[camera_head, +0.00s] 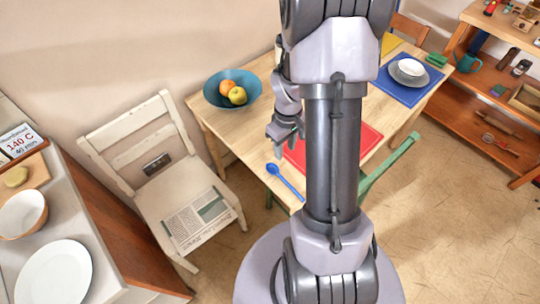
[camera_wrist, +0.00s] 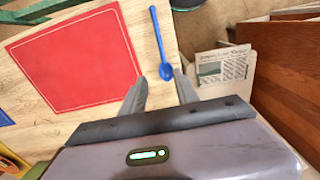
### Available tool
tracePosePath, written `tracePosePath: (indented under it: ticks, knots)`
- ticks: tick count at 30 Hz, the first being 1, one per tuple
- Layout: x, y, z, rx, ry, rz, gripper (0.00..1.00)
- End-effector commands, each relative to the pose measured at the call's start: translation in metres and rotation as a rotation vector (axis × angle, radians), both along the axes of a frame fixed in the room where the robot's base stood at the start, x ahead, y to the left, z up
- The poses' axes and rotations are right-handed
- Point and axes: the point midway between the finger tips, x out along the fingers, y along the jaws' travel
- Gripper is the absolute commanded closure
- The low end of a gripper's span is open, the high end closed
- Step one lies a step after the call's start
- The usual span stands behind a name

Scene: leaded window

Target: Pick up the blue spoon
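The blue spoon (camera_head: 284,180) lies on the wooden table near its front left edge, beside the red placemat (camera_head: 372,136). In the wrist view the spoon (camera_wrist: 160,42) has its bowl toward my gripper and its handle pointing away. My gripper (camera_wrist: 160,88) is open, with its two fingers apart and nothing between them. The spoon's bowl shows just beyond the fingertips, roughly in line with the gap. In the head view my gripper (camera_head: 278,147) is above the table, near the spoon. How high it is above the spoon I cannot tell.
A teal bowl with fruit (camera_head: 210,92) stands at the table's back left. A blue placemat (camera_head: 390,90) with dishes is at the far right. A white chair (camera_head: 150,125) holding a newspaper (camera_head: 196,220) stands left of the table. A green chair (camera_head: 390,165) is at the front.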

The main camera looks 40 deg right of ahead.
Motion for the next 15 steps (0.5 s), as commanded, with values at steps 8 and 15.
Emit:
tracePosePath:
  ticks: [8, 15]
  knots:
    - [-0.001, 0.002, -0.088, 0.002, 0.003, 0.0, 0.63]
    - [0.0, 0.003, -0.112, 0.001, 0.0, -0.002, 0.63]
